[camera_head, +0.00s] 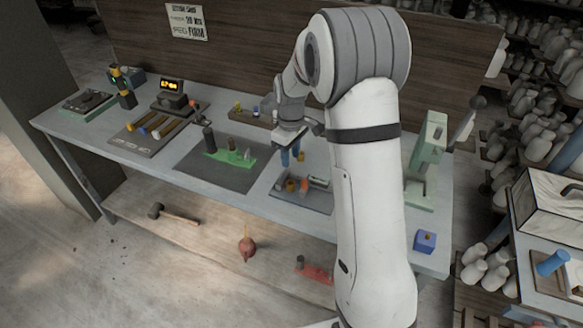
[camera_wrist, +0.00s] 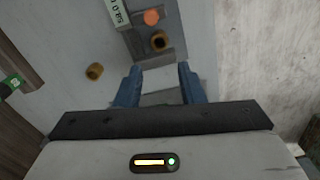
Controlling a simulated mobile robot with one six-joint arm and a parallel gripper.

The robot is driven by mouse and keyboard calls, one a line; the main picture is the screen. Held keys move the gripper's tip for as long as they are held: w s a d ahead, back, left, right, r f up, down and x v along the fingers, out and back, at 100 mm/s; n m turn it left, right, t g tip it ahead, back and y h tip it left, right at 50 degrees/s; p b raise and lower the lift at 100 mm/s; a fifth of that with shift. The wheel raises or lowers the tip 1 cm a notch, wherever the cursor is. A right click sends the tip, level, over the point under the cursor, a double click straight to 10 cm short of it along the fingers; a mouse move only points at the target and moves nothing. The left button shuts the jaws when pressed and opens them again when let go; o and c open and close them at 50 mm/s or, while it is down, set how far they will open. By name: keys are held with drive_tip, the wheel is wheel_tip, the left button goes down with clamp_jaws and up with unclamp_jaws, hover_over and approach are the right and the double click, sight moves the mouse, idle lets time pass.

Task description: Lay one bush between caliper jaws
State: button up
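My gripper (camera_head: 291,158) hangs over the dark tray at the right-middle of the bench, blue fingers pointing down. In the wrist view my gripper (camera_wrist: 159,84) is open, with nothing between its fingertips. A brass ring-shaped bush (camera_wrist: 159,41) stands beyond the fingertips in the dark tray; its dark bore faces up. Another brass bush (camera_wrist: 95,71) lies apart to the left on a grey surface. In the head view a brass bush (camera_head: 290,186) shows below the fingers. I cannot pick out the caliper jaws for certain in either view.
The dark tray (camera_head: 290,203) also holds an orange round piece (camera_wrist: 151,17) and a labelled pale block (camera_wrist: 117,12). A green fixture (camera_head: 232,155) stands left on a dark mat. A green upright press (camera_head: 431,150) and a blue box (camera_head: 425,241) stand right.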

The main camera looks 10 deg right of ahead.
drive_tip(key=s+r+m+t, duration=0.1)
drive_tip(key=s+r+m, duration=0.3)
drive_tip(key=s+r, duration=0.75)
drive_tip(key=s+r+m+t, duration=0.2)
drive_tip(key=s+m, duration=0.2)
drive_tip(key=s, duration=1.3)
drive_tip(key=shift+s+r+m, duration=0.15)
drive_tip(key=shift+s+m, duration=0.1)
drive_tip(key=shift+m, duration=0.05)
drive_tip(key=shift+d, duration=0.1)
